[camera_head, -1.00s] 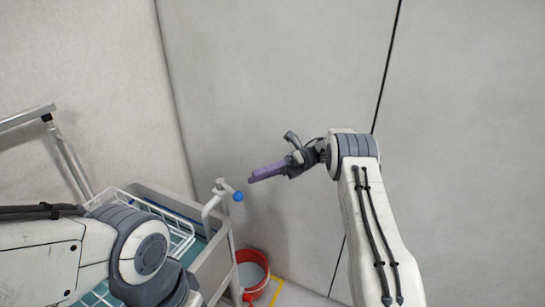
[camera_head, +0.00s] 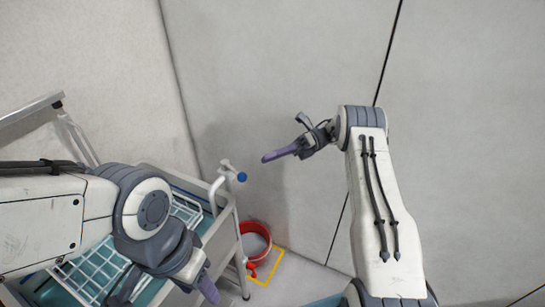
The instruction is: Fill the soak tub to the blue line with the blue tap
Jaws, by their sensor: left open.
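The soak tub (camera_head: 222,222) is a grey, open tub at the lower left with teal showing inside; I cannot tell whether that is water. A blue strip along its far inner wall is mostly hidden by my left arm. The blue tap (camera_head: 241,177) is a blue knob on a white pipe (camera_head: 216,190) at the tub's far right corner. My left gripper (camera_head: 207,287) is open over the tub's near right side, apart from the tap, and partly cut off by the frame. My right gripper (camera_head: 280,154) is in the air right of the tap, seen side-on, with nothing visible in it.
White wire baskets (camera_head: 84,272) sit in the tub. A red bucket (camera_head: 268,231) stands on the floor right of the tub, by a yellow tape mark (camera_head: 274,270). A metal rail (camera_head: 30,108) is at far left.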

